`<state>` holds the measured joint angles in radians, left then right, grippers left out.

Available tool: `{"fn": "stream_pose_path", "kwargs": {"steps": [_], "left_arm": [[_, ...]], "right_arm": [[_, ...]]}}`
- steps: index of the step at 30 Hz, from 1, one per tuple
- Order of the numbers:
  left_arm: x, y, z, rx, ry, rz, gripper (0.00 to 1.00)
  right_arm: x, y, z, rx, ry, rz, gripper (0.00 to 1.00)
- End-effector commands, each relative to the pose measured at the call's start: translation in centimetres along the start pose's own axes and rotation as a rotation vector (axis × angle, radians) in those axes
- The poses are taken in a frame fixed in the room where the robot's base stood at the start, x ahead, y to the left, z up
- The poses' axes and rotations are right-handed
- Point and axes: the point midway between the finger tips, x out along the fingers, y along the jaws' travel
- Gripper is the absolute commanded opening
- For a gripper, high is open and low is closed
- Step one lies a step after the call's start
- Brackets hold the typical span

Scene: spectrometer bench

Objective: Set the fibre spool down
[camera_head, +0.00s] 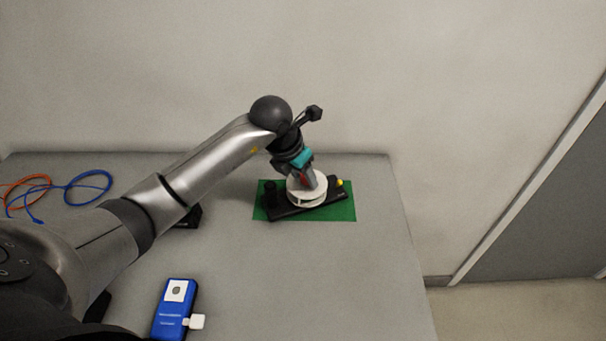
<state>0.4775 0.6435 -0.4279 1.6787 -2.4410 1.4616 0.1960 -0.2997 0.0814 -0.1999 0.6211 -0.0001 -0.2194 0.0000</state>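The white fibre spool (294,190) is at the back middle of the bench, over a long black holder (281,213) that lies on a green mat (343,214). The holder has a dark knob at its left end and a yellow part at its right end. My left gripper (305,181) points down at the spool's middle, with its fingertips overlapping the spool. The opening between the fingers is too small and covered to make out. I cannot tell whether the spool touches the holder. My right gripper is out of view.
A blue handheld meter (175,316) with a white plug lies at the front. Coiled blue (88,187) and orange (27,188) cables lie at the back left. A black object (190,217) is partly hidden under my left arm. The bench (378,270) is clear at the right front.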

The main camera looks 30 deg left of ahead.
Motion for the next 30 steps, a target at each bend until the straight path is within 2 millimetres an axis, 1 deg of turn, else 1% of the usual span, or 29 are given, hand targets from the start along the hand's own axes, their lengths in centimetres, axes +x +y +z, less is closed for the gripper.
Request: {"fn": "stream_pose_path", "kwargs": {"steps": [1, 3, 4, 11, 14, 17, 20, 27, 30], "left_arm": [[0.0, 0.0, 0.0, 0.0, 0.0, 0.0, 0.58], [0.0, 0.0, 0.0, 0.0, 0.0, 0.0, 0.66], [0.0, 0.0, 0.0, 0.0, 0.0, 0.0, 0.68], [-0.1, 0.0, 0.0, 0.0, 0.0, 0.0, 0.68], [-0.4, 0.0, 0.2, 0.0, 0.0, 0.0, 0.68], [-1.6, 0.1, 0.2, 0.001, -0.003, 0.001, 0.68], [-3.4, 0.1, 0.2, 0.002, -0.004, 0.003, 0.68], [-8.7, 0.1, 0.3, 0.002, -0.004, 0.003, 0.68], [-10.3, 0.1, 0.2, 0.002, -0.003, 0.002, 0.68]], "right_arm": [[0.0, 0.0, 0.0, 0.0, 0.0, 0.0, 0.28], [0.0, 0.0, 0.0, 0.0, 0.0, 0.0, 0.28], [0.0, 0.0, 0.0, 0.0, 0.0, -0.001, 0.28], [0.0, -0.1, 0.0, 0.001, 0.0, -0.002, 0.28], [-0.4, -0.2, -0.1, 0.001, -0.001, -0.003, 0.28], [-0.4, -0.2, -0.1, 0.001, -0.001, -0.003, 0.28], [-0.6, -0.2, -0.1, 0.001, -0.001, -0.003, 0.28], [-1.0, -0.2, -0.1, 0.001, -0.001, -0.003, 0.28], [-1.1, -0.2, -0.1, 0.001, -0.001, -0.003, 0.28]]}}
